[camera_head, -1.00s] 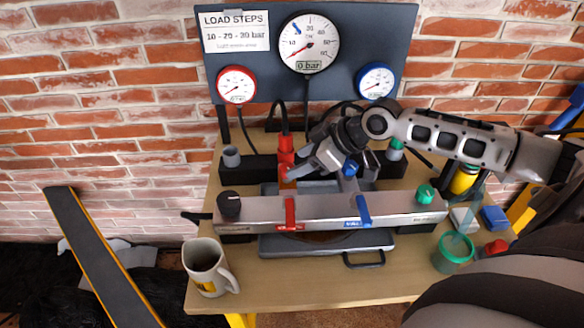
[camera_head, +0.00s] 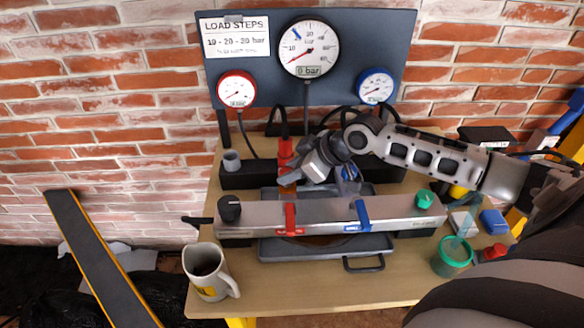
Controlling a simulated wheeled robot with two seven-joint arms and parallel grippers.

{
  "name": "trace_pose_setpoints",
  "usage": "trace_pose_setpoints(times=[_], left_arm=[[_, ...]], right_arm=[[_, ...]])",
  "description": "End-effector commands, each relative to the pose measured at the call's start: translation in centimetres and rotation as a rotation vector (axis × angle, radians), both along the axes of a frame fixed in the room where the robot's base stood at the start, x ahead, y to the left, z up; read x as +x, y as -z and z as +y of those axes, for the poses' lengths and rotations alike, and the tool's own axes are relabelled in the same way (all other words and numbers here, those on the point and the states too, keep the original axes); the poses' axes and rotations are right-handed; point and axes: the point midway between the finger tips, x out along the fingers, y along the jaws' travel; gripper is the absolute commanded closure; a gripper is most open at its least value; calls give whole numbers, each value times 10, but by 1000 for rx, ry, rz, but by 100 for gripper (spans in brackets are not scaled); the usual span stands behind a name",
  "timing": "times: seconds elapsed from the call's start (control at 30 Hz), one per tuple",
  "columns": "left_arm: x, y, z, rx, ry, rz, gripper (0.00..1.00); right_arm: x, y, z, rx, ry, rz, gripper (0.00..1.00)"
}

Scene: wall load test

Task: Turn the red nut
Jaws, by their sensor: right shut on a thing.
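A red upright piece (camera_head: 285,149) stands behind the silver beam, left of the bench's middle, with a black hose rising from its top. The red nut is at its lower part, mostly hidden by my right gripper. My right gripper (camera_head: 288,178) reaches in from the right and is shut on the red nut, its fingers pointing left. A blue part (camera_head: 347,186) shows just right of the gripper, partly covered by it. My left gripper is not in view.
The silver beam (camera_head: 325,212) crosses in front, with a red clamp (camera_head: 290,217) and a blue clamp (camera_head: 362,214). A gauge panel (camera_head: 262,78) stands behind; its display reads 0 bar. A mug (camera_head: 207,270) and a green cup (camera_head: 452,256) stand on the bench's front corners.

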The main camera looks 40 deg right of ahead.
Motion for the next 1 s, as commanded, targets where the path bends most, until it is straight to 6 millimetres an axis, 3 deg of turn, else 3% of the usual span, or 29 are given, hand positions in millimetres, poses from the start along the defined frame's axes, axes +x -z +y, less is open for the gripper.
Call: trace_pose_setpoints(times=[0.1,0.5,0.9,0.93,1.0], left_arm=[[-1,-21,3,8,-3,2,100],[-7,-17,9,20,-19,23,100],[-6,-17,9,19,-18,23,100],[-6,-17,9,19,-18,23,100],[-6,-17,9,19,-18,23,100]], right_arm=[[-1,-8,2,1,66,6,90],[-2,1,6,4,342,2,90],[-2,0,4,3,380,1,90],[-2,0,4,3,380,1,62],[-2,0,4,4,379,2,45]])
